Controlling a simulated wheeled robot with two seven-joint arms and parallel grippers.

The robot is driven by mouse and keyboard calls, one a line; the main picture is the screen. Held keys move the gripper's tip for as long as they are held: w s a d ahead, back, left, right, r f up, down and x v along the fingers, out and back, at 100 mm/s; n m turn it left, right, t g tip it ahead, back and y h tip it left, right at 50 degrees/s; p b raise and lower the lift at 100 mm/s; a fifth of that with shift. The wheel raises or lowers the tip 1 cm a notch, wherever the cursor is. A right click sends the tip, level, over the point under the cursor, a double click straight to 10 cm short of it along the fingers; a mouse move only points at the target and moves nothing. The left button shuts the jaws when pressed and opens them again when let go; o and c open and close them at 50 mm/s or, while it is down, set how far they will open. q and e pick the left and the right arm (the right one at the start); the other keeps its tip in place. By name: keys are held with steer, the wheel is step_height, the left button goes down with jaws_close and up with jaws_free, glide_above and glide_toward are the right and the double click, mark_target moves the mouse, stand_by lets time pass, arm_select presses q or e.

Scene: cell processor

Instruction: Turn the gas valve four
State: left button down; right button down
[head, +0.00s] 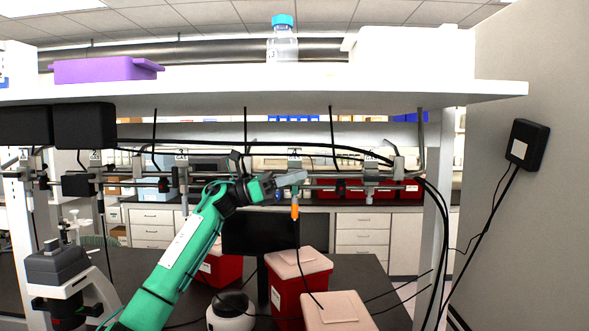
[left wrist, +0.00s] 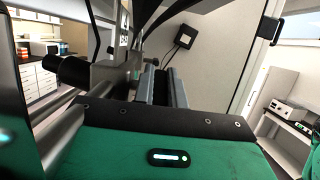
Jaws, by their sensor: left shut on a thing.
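A row of gas valves runs along the metal rail under the shelf in the head view, with small label plates too small to read surely. My left gripper (head: 292,179) reaches up from the lower left to the valve (head: 295,197) with an orange-tipped hose fitting below it. Its fingers are shut on a part of that valve, just under a label plate (head: 294,153). In the left wrist view the fingers (left wrist: 162,87) lie close together beside the valve's grey metal body (left wrist: 108,78). The gripped part itself is mostly hidden. My right gripper is not in view.
Another valve (head: 370,180) sits to the right on the rail. Black cables run along the rail. The white shelf (head: 300,95) hangs above. Red bins with pale lids (head: 298,262) and a dark monitor (head: 250,232) stand below. A microscope (head: 58,268) is at left.

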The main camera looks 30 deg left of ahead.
arm_select(q)
steer(key=g+y+p, duration=0.1)
steer(key=p, duration=0.1)
steer(key=g+y+p, duration=0.1)
steer(key=y+p, duration=0.1)
steer(key=shift+r, duration=0.25)
steer(key=shift+f+g+y+p, duration=0.25)
steer(key=shift+g+y+p, duration=0.25)
steer(key=shift+y+p, duration=0.45)
steer(key=c, duration=1.7)
jaws_free()
steer(key=shift+w+d+f, duration=0.1)
steer(key=shift+h, duration=0.25)
